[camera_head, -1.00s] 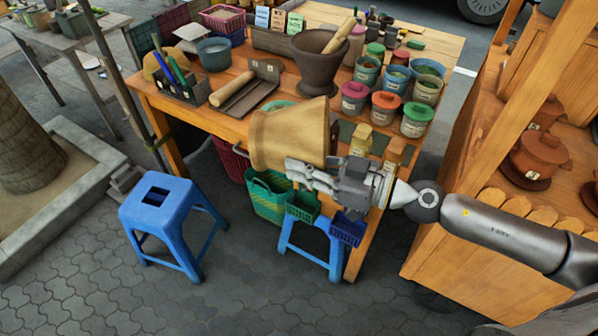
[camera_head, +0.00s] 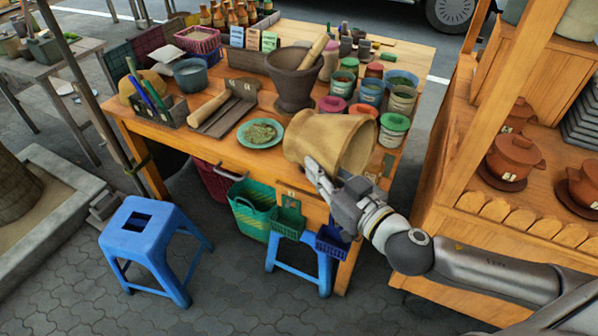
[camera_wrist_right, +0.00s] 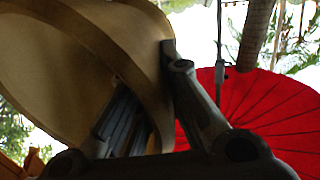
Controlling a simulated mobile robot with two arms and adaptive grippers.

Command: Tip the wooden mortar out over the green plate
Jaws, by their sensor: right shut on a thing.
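The wooden mortar (camera_head: 308,135) is pale tan and held tilted on its side at the table's front edge, its open mouth facing right in the head view. My right gripper (camera_head: 318,172) is shut on its wall near the rim. In the right wrist view the mortar (camera_wrist_right: 75,60) fills the upper left, with the gripper fingers (camera_wrist_right: 150,95) at its rim. The green plate (camera_head: 280,142) lies on the table just left of the mortar, with a heap of dull green bits (camera_head: 260,132) on it. My left gripper is not in view.
A dark mortar with a pestle (camera_head: 294,85) stands behind. A wooden roller and board (camera_head: 228,112) lie left of the plate. A blue stool (camera_head: 140,222) and green basket (camera_head: 250,208) stand below in front.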

